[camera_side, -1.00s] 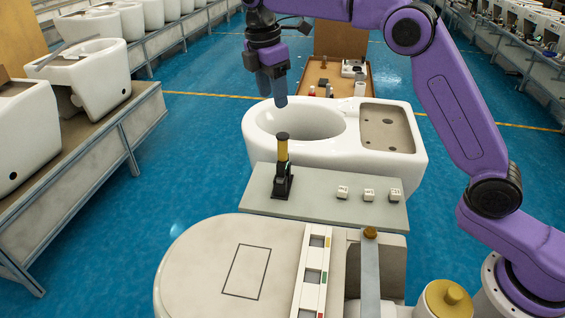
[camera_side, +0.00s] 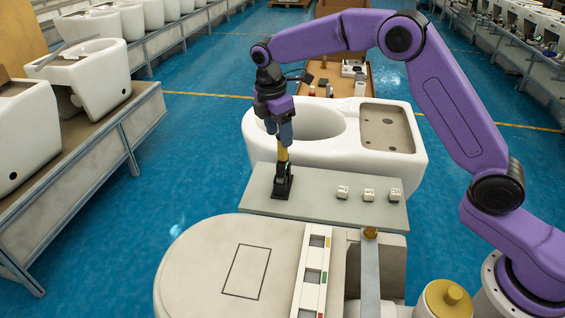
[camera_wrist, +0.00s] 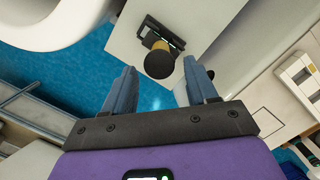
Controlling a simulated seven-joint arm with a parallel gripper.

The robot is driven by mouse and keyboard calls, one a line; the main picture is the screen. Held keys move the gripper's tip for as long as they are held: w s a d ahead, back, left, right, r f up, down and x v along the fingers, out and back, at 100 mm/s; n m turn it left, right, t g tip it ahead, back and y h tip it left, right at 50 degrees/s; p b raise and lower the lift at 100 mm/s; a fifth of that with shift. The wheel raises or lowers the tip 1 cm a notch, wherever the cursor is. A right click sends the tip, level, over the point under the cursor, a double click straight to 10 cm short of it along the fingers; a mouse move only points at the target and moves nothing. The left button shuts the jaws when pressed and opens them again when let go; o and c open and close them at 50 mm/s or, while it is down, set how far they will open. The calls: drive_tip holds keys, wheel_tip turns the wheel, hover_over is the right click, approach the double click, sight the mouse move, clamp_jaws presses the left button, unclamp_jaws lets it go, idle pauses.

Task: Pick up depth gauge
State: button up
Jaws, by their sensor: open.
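The depth gauge (camera_side: 283,155) stands upright on a black base on the grey board, with a yellow-gold body. In the side view my gripper (camera_side: 284,142) is lowered over its top, and the fingers hide the black knob. In the wrist view the gauge (camera_wrist: 159,64) is seen from above, its dark round cap and yellow collar lying ahead of and between the fingertips. My gripper (camera_wrist: 159,76) is open there, with a clear gap on both sides of the gauge. I cannot tell whether either finger touches it.
Several small white labelled blocks (camera_side: 369,195) sit on the grey board (camera_side: 320,208) to the right of the gauge. A white toilet bowl (camera_side: 340,152) stands behind. A toilet with a flat lid (camera_side: 205,262) and a white strip frame (camera_side: 313,275) are in front.

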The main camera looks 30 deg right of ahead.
sight(283, 155)
drive_tip(key=shift+d+f, duration=0.25)
drive_tip(key=shift+f, duration=0.7)
drive_tip(key=shift+d+f, duration=0.2)
drive_tip(key=shift+f, duration=0.7)
drive_tip(key=shift+d+f, duration=0.25)
drive_tip(key=shift+f, duration=0.7)
drive_tip(key=c, duration=0.9)
